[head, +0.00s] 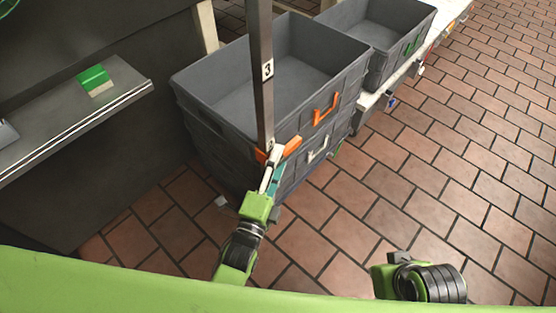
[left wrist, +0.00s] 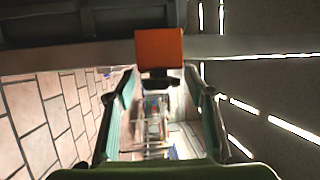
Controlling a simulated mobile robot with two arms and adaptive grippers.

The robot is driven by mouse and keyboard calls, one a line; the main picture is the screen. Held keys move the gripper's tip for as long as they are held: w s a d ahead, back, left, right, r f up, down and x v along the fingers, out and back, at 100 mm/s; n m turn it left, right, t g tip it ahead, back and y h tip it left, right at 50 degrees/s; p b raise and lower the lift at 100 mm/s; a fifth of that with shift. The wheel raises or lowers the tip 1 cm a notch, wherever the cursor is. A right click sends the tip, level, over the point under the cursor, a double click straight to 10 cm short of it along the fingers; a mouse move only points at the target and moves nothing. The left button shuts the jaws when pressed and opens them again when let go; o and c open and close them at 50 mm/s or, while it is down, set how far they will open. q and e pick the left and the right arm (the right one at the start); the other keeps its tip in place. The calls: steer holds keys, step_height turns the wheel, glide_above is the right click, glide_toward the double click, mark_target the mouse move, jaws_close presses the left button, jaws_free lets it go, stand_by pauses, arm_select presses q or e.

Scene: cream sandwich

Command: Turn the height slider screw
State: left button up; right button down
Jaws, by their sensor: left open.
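A grey upright post (head: 261,70) marked with a 3 carries an orange piece (head: 286,150) low down, which I take as the height slider screw. In the left wrist view an orange block (left wrist: 159,48) with a dark stub under it is straight ahead, centred between my fingertips. My left gripper (head: 270,172) is just below the orange piece in the head view. In the left wrist view its two fingers (left wrist: 160,84) stand apart, with nothing held between them. Contact with the orange part cannot be made out. Of my right arm only a wrist part shows, without fingers.
Stacked grey crates (head: 205,88) stand right behind the post, with an orange handle (head: 325,110) and a white handle (head: 318,149). Another grey crate (head: 398,50) is behind right. A shelf (head: 60,125) with a green-and-white block (head: 95,80) is left. Tiled floor (head: 440,170) is open at right.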

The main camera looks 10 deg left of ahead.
arm_select(q)
steer(key=v, duration=1.1)
steer(key=shift+s, duration=0.35)
steer(key=shift+a+r, duration=0.1)
